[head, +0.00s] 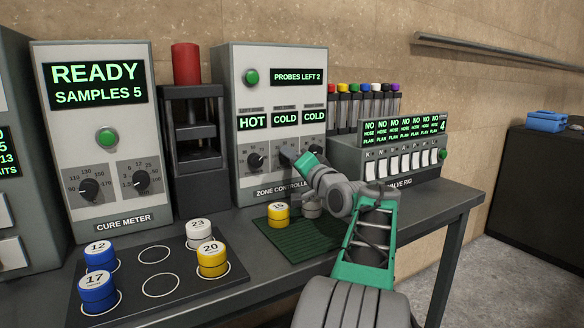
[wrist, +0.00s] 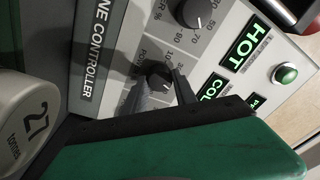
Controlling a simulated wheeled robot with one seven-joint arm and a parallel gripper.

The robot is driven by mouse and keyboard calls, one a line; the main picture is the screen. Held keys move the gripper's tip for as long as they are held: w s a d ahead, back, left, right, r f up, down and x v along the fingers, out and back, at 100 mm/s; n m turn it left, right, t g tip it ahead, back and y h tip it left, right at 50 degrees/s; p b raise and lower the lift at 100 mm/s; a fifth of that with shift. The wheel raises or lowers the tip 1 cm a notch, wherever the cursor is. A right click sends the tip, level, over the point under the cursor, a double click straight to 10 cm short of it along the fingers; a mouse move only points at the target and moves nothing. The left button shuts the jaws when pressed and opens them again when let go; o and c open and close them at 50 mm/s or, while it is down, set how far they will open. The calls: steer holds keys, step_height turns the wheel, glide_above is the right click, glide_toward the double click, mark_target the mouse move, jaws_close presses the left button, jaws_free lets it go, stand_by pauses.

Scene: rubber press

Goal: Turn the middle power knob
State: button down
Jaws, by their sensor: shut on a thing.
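The zone controller (head: 236,185) is a light grey panel with three dark power knobs in a row below displays reading HOT, COLD and COLD. The middle power knob (wrist: 158,75) is round and dark with a white mark, on a grey scale plate. My gripper (wrist: 163,88) has its two dark fingers on either side of this knob, shut on it. In the head view my gripper (head: 289,156) covers most of the middle knob. The left power knob (head: 256,161) is free and shows at the top of the wrist view (wrist: 193,13).
Below the panel, a dark green ribbed mat (head: 285,238) bears yellow puck 15 (head: 278,214) and a grey-white puck (head: 312,209), close under my wrist. The valve rig (head: 345,160) stands close to the right. The cure meter (head: 62,200) and a press (head: 190,130) stand left.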

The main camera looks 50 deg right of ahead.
steer(key=n+y+b, duration=0.1)
steer(key=n+b, duration=0.2)
steer(key=n, duration=0.4)
steer(key=n+b, duration=0.2)
steer(key=n, duration=0.6)
steer(key=n+y+b, duration=0.1)
steer(key=n+b, duration=0.2)
steer(key=n, duration=0.4)
steer(key=shift+r+n+y+b, duration=0.15)
steer(key=shift+n+y+b, duration=0.15)
steer(key=shift+n, duration=0.1)
steer(key=c, duration=1)
jaws_free()
steer(key=s, duration=0.4)
steer(key=s+a, duration=0.1)
steer(key=s, duration=0.2)
steer(key=shift+r+p, duration=0.1)
steer(key=shift+p, duration=0.25)
steer(key=shift+s+a, duration=0.2)
steer(key=shift+s, duration=0.15)
